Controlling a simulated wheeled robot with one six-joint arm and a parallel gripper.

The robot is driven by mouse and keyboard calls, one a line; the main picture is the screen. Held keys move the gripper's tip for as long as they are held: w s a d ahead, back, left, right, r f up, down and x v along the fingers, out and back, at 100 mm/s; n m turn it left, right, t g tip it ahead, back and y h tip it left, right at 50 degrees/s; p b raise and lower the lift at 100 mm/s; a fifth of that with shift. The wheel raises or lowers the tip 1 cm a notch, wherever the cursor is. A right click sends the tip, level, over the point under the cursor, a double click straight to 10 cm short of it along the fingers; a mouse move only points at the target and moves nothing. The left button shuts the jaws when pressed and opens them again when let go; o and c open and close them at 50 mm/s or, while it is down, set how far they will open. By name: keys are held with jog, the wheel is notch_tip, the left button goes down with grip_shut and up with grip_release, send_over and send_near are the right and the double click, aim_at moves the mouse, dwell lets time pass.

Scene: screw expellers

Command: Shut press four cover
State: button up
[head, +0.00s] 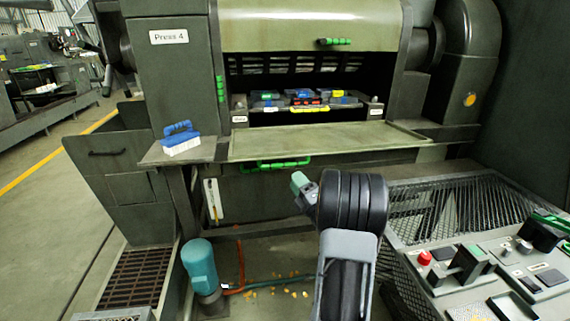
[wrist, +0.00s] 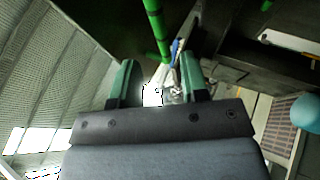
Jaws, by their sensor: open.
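Press four (head: 168,37), labelled "Press 4", stands with its front opening uncovered. A curved olive panel (head: 300,22) with a green handle (head: 335,41) is above the opening. A flat olive panel (head: 320,141) juts out below it, with another green handle (head: 275,165) under its front edge. I cannot tell for certain which panel is the cover. My gripper (head: 300,184) is just below the right end of the lower handle. In the wrist view, my gripper (wrist: 158,84) is open, with a green bar (wrist: 153,28) beyond its fingers; contact is unclear.
Several coloured tools (head: 305,97) lie inside the opening. A blue-handled brush (head: 181,139) sits on the left ledge. A teal motor (head: 202,267) stands on the floor. A control panel (head: 495,275) and mesh guard (head: 440,205) are at the right.

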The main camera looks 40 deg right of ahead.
aim_at(285, 164)
jog(key=x, duration=0.7)
jog(key=shift+w+r+p, duration=0.1)
jog(key=shift+w+p, duration=0.25)
jog(key=shift+p, duration=0.05)
grip_shut()
